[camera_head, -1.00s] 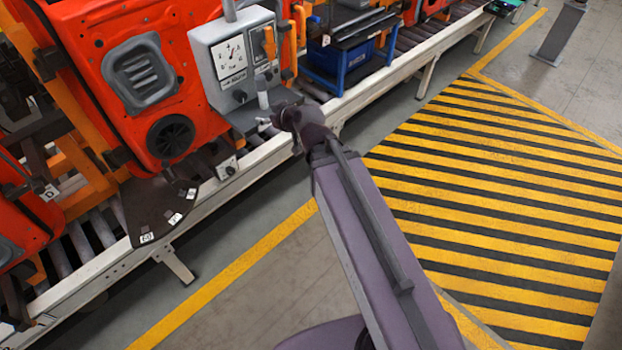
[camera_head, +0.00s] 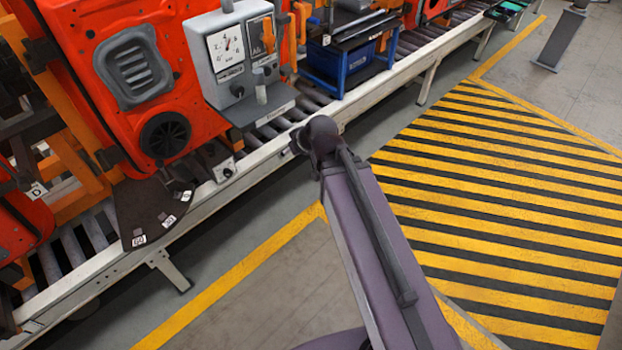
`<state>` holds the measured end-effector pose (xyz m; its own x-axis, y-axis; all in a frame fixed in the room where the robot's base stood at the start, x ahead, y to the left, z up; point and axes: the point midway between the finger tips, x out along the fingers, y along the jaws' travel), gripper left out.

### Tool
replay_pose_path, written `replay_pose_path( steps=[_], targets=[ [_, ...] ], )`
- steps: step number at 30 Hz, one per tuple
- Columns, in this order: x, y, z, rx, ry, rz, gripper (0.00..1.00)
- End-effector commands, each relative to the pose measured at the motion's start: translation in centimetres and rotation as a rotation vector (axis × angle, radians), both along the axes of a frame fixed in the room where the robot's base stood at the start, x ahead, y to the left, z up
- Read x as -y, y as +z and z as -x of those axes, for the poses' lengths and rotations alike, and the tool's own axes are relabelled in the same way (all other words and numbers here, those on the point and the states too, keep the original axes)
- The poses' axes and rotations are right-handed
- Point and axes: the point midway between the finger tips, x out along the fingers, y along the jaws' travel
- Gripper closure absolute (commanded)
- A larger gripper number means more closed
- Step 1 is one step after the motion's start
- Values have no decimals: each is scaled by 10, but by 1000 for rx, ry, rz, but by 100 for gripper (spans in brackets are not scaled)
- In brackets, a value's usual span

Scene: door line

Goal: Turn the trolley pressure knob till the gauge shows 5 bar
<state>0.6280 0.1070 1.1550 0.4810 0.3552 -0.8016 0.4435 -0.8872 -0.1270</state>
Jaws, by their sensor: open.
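The grey control box (camera_head: 200,62) stands by the conveyor with a white round-scale gauge (camera_head: 226,48) on its face. The gauge's red needle points up, slightly right; its exact reading is too small to tell. A black knob (camera_head: 237,90) sits below the gauge, with nothing on it. A second dark knob (camera_head: 228,172) is on a small white-faced box lower down, at the conveyor's edge. I cannot tell which knob is the trolley's. My arm reaches up from the bottom, its dark joint in front of the conveyor rail, right of and below the control box. My gripper is hidden behind that joint.
Orange-red door panels (camera_head: 125,62) hang at the left, with a dark fan-shaped plate (camera_head: 150,208) below. A pale cylinder (camera_head: 260,86) stands beside the black knob. A blue crate (camera_head: 357,58) is on the conveyor (camera_head: 110,262). Yellow-black striped floor (camera_head: 500,205) is clear at right.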

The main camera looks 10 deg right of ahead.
Motion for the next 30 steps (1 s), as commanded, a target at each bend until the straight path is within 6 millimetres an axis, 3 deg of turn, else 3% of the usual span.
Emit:
replay_pose_path(
  steps=[15, 30],
  targets=[
    [37, -55, 30, -226, -112, 83, 33],
    [49, -67, 40, -296, -157, 114, 33]
  ],
)
